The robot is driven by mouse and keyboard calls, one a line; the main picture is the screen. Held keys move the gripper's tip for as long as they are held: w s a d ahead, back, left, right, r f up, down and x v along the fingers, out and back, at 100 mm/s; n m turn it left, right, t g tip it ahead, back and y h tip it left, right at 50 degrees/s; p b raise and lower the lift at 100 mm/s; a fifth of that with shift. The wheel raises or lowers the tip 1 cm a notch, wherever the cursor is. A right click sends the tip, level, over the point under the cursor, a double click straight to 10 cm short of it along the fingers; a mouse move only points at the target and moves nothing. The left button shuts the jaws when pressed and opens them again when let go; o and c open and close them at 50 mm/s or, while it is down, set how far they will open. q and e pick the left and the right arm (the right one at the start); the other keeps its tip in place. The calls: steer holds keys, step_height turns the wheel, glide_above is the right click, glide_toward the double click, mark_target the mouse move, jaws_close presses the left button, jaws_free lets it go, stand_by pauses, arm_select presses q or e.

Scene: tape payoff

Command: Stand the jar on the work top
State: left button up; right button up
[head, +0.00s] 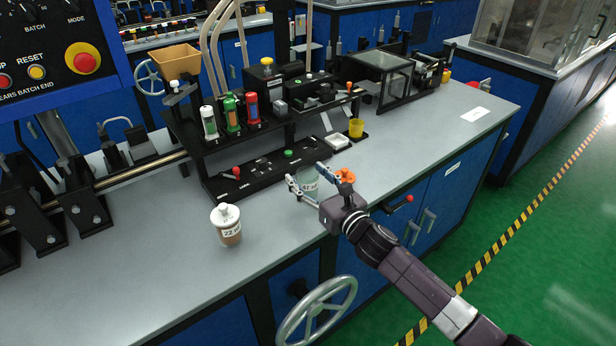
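My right gripper (307,176) reaches in from the lower right over the front of the work top (180,262). A second jar (229,234), with a white knobbed lid, brown contents and a label, stands upright on the work top to the left. My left gripper is not in view.
A black machine stand (262,172) with coloured bottles is behind the jar. A handwheel (318,309) projects below the front edge.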

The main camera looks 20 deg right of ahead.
steer(key=shift+r, duration=0.1)
steer(key=shift+s, duration=0.15)
steer(key=b+v, duration=0.1)
steer(key=v, duration=0.9)
steer(key=shift+s+d, duration=0.3)
steer(key=shift+s, duration=0.5)
